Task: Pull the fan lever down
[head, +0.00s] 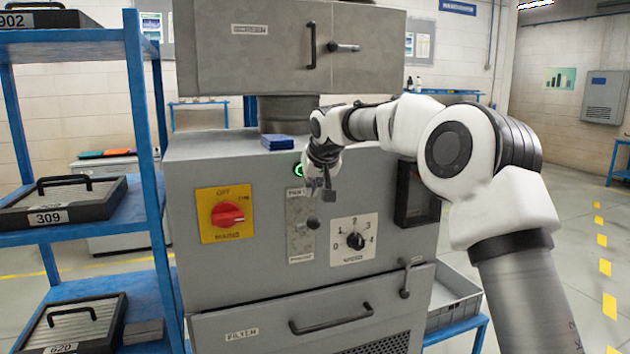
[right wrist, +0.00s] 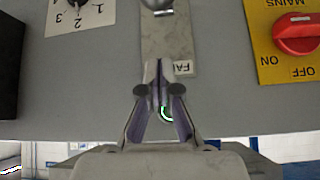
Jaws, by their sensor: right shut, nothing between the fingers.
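The fan lever has a dark round knob (head: 313,222) in front of a pale metal plate (head: 300,240) on the grey machine's front. In the right wrist view, which is upside down, the knob (right wrist: 157,4) is cut by the top edge and the plate (right wrist: 180,45) carries a partly hidden "FAN" label. My right gripper (head: 322,192) is shut and empty, in front of the plate's upper part and above the knob, apart from it. Its closed fingers (right wrist: 157,92) also show in the wrist view. My left gripper is not in view.
A red mains switch (head: 228,214) on a yellow plate is left of the lever, and a speed dial (head: 355,240) is right of it. A green-lit ring (head: 299,170) is above. A filter drawer handle (head: 330,320) sticks out below. A blue shelf (head: 140,150) stands at left.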

